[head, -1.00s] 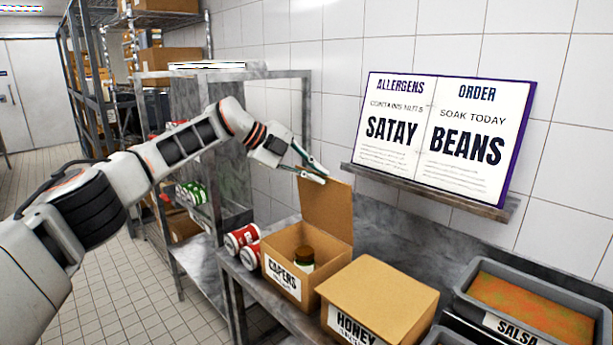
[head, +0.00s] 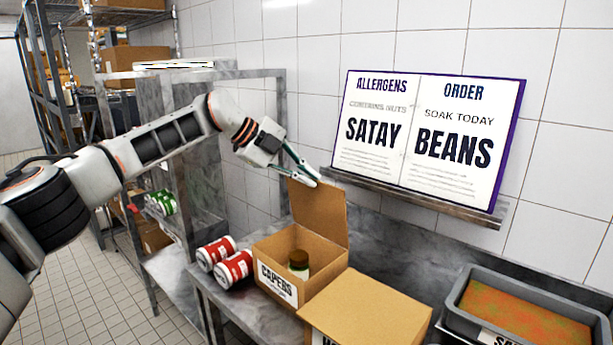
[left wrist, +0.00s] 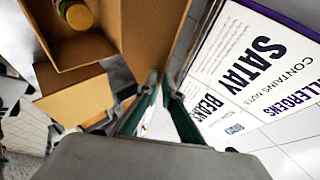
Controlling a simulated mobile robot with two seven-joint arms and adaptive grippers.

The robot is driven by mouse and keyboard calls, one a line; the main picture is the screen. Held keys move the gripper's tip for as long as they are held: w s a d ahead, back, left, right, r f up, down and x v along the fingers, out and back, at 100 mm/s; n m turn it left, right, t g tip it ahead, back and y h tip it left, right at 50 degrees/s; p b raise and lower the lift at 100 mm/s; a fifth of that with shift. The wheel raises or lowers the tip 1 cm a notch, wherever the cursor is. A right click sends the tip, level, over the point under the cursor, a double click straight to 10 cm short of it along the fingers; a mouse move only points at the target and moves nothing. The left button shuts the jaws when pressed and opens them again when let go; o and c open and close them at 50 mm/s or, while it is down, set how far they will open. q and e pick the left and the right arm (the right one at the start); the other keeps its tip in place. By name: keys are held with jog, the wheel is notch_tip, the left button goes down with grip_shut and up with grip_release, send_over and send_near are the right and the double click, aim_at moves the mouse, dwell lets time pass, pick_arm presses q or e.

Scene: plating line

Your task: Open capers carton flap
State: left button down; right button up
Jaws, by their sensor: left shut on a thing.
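The capers carton (head: 277,262) stands on the steel counter, labelled CAPERS on its front, with a jar (head: 299,262) inside. Its flap (head: 318,215) stands upright at the back, so the carton is open at the top. My left gripper (head: 312,180) is at the flap's top edge, shut on the flap. In the left wrist view the flap (left wrist: 150,35) runs down between the fingertips, and the jar (left wrist: 78,14) shows in the carton. My right gripper is not in view.
A closed carton (head: 365,305) stands to the right of the capers carton. Red cans (head: 232,268) lie to its left. A grey tub of salsa (head: 458,290) is at the far right. An open book (head: 425,140) rests on a wall ledge above.

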pick_arm(q)
jog(key=shift+s+r, duration=0.1)
jog(key=shift+r, duration=0.15)
dwell(0.4)
jog(key=c, duration=2.3)
grip_release()
jog(key=shift+f, duration=0.1)
jog(key=shift+a, duration=0.1)
jog(key=v, duration=1.2)
